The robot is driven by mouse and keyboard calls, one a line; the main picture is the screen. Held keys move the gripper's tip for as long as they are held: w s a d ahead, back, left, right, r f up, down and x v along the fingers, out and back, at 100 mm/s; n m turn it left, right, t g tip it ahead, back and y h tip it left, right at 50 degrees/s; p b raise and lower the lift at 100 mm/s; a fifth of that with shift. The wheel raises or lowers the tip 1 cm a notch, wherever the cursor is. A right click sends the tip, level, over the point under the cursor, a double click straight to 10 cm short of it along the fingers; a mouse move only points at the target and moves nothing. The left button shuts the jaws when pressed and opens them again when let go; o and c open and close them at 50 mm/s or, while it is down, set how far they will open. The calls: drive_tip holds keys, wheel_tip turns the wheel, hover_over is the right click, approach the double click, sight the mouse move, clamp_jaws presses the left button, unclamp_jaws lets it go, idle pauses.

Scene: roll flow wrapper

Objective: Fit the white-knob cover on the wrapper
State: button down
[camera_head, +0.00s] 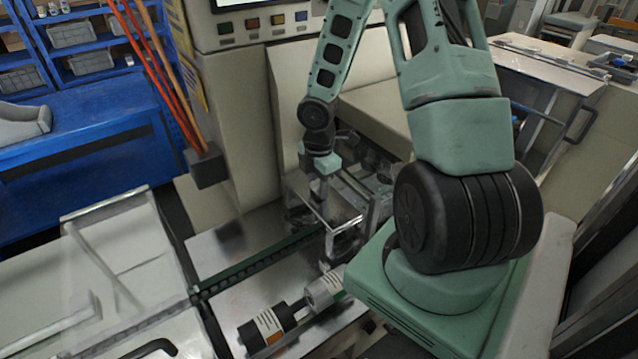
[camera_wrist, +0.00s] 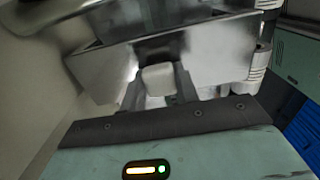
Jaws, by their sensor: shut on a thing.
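The cover is a shiny metal piece with slanting faces; it fills the upper middle of the wrist view (camera_wrist: 215,52). Its white knob (camera_wrist: 157,80) sits between my fingers. My gripper (camera_wrist: 158,88) is shut on this knob. In the head view my gripper (camera_head: 319,182) is at the wrapper, with the cover (camera_head: 338,210) below it. The wrapper (camera_head: 235,125) is a beige machine with a conveyor running out toward the front left. I cannot tell whether the cover touches its seat; my arm and the metal frame hide part of it.
Metal framework stands close to the cover's right. A blue bench (camera_head: 90,150) with shelves stands at the left, and orange poles lean near the wrapper.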

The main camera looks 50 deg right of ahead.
drive_tip(key=shift+f+b, duration=1.1)
drive_tip(key=shift+f, duration=0.25)
idle(0.3)
drive_tip(key=c, duration=1)
unclamp_jaws()
drive_tip(key=shift+o, duration=0.2)
wheel_tip(320, 180, up, 18)
drive_tip(key=p, duration=0.4)
drive_tip(key=shift+f, duration=0.25)
